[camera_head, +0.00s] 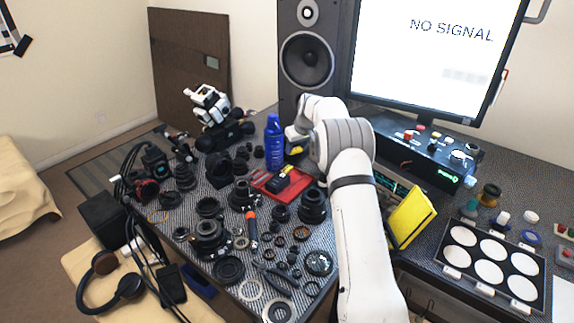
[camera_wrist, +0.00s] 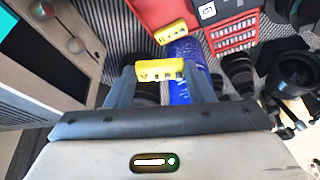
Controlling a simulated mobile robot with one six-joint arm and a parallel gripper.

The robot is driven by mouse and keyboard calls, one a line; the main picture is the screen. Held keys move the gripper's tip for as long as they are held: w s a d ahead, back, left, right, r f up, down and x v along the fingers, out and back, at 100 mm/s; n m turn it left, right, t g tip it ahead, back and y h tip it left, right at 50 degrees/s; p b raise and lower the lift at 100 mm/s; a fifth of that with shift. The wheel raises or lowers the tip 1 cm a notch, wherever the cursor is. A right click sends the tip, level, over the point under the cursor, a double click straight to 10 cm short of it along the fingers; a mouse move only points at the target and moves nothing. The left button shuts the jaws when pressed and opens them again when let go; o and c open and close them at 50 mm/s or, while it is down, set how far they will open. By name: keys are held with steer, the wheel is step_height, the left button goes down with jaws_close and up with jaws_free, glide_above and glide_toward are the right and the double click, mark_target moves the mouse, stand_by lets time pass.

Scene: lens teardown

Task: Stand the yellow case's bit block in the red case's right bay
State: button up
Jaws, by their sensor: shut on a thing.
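My gripper (camera_wrist: 160,75) is shut on a small yellow bit block (camera_wrist: 158,70), held between its fingertips. In the head view my gripper (camera_head: 295,139) is beside the blue spray can, with the yellow block (camera_head: 295,150) just below it. The red case (camera_head: 265,182) lies open on the bench in front of the gripper. A black piece and another small yellow block (camera_head: 287,168) are at it. In the wrist view the red case (camera_wrist: 160,10) is at the top, with that other yellow block (camera_wrist: 171,32) at its edge. I cannot clearly tell its bays apart.
The blue spray can (camera_head: 274,143) stands close beside my gripper; it also shows behind the held block in the wrist view (camera_wrist: 187,52). Lenses and rings crowd the mat around the red case. A yellow case or folder (camera_head: 410,215) stands right of my arm.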

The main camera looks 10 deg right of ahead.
steer(key=f, duration=0.4)
steer(key=shift+a+f, duration=0.2)
steer(key=shift+a, duration=0.2)
steer(key=shift+a+f, duration=0.1)
steer(key=shift+f, duration=1.75)
steer(key=o, duration=0.8)
steer(key=shift+r+p, duration=0.1)
steer(key=shift+p, duration=0.2)
steer(key=shift+c, duration=0.2)
